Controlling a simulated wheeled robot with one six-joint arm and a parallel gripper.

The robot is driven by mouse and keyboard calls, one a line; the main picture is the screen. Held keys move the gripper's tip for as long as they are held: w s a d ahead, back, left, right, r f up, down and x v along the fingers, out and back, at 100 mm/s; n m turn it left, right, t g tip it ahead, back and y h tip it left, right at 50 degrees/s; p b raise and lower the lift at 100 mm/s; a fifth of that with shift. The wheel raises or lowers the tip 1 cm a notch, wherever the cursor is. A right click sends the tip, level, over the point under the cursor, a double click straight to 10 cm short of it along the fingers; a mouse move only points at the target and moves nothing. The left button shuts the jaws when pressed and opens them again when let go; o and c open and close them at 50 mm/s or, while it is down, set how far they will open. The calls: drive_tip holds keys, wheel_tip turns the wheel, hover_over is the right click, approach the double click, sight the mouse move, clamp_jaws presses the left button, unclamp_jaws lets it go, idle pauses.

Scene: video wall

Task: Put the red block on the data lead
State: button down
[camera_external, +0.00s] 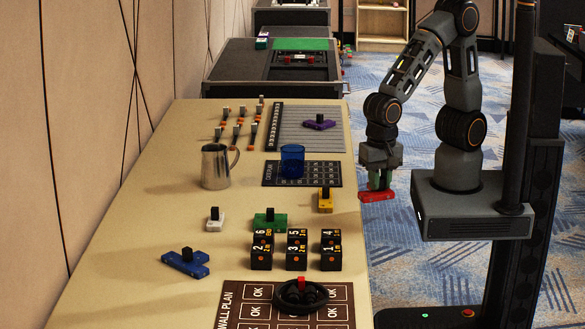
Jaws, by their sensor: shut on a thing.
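My gripper (379,181) points down just off the right edge of the table (130,235), at about the height of the tabletop's middle part in the picture. It is shut on a flat red block (377,196), which hangs below the fingers. Some green shows between the fingers, and I cannot tell what it belongs to. A black coiled lead (283,303) with a red piece on top lies on the brown wall plan mat at the front of the table. It looks like the data lead. The held block is apart from it, farther back and to the right.
Several black numbered cubes (297,259) stand behind the coil. Near them are a green block (269,222), white block (215,223), yellow block (326,203) and blue piece (180,265). A metal mug (214,170) and blue cup (292,165) stand farther back. The front left tabletop is clear.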

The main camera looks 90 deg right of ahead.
drive_tip(key=w+a+r+n, duration=0.2)
drive_tip(key=a+n, duration=0.5)
drive_tip(key=a, duration=0.2)
drive_tip(key=w+a+r+n, duration=0.3)
drive_tip(key=a+n, duration=0.4)
drive_tip(key=a, duration=0.1)
drive_tip(key=p, duration=0.2)
hover_over(321, 282)
wheel_tip(321, 282, down, 10)
drive_tip(key=shift+f, duration=0.1)
drive_tip(key=shift+d+f, duration=0.1)
drive_tip(key=shift+f, duration=1.25)
